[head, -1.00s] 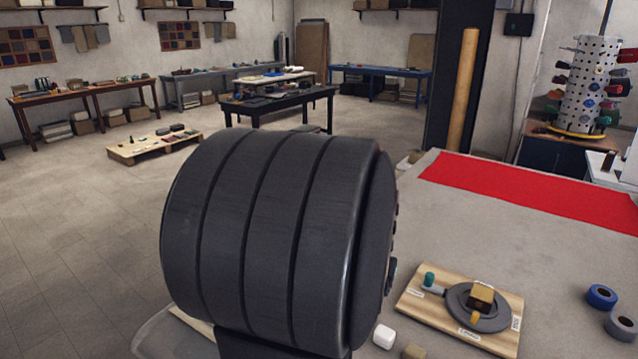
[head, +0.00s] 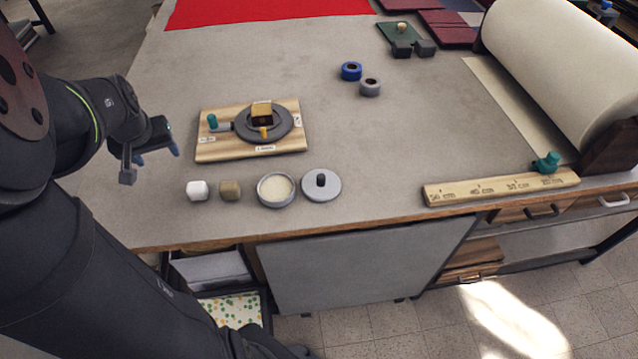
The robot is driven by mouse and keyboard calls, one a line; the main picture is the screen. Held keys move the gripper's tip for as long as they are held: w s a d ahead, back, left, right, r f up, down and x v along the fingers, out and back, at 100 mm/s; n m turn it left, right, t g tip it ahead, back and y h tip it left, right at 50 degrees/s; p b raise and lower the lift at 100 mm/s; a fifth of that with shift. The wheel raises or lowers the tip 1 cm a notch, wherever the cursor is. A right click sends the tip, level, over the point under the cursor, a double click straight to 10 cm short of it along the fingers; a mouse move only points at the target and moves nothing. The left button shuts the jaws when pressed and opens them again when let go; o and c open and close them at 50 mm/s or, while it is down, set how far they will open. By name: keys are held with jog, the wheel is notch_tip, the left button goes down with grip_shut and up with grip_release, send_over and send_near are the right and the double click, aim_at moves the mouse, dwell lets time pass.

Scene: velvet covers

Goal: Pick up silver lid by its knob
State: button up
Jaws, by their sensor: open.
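The silver lid (head: 321,190) is a flat grey disc with a short dark upright knob (head: 321,179) at its middle. It lies on the table near the front edge, just right of an uncovered round tin (head: 276,190) with pale contents. My gripper (head: 150,165) is at the left of the head view, above the left side of the table, well to the left of the lid. It is open, with nothing seen between its fingers.
A white block (head: 197,190) and a tan block (head: 230,190) stand left of the tin. Behind them is a wooden board (head: 210,150) with a round grey turntable. Blue (head: 351,71) and grey (head: 370,87) tape rolls lie farther back. A wooden ruler (head: 480,189) lies to the right. The table between is clear.

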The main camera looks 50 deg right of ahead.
jog(key=o, duration=0.9)
jog(key=shift+c, duration=0.2)
notch_tip(320, 180, up, 8)
jog(key=m+g+y, duration=0.2)
jog(key=m+g, duration=0.2)
jog(key=m, duration=0.4)
send_over(321, 176)
notch_tip(321, 176, down, 17)
jog(key=shift+r, duration=0.1)
